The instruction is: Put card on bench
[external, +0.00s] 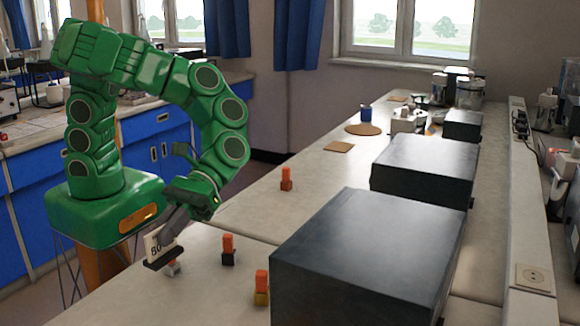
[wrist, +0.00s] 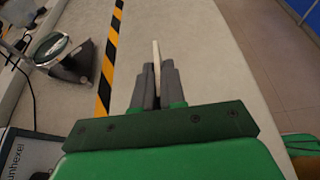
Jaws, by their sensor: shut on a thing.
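My gripper (external: 168,240) is shut on a white card (external: 153,246) with dark figures, seemingly "80". The card stands upright and slightly tilted at the near left edge of the pale bench (external: 205,300). A dark bar crosses just below the card, and I cannot tell whether the card touches the bench. In the wrist view the card (wrist: 157,55) shows edge-on as a thin pale strip between the grey fingers of my gripper (wrist: 152,88). The pale bench top (wrist: 205,60) lies beyond it.
Orange-topped pieces (external: 228,245), (external: 261,287) and (external: 286,179) stand on the bench. A small grey piece (external: 173,268) is beside the card. Large dark boxes (external: 365,260) and (external: 425,170) fill the right. In the wrist view, striped tape (wrist: 110,60) and a round-topped device (wrist: 65,55) lie left.

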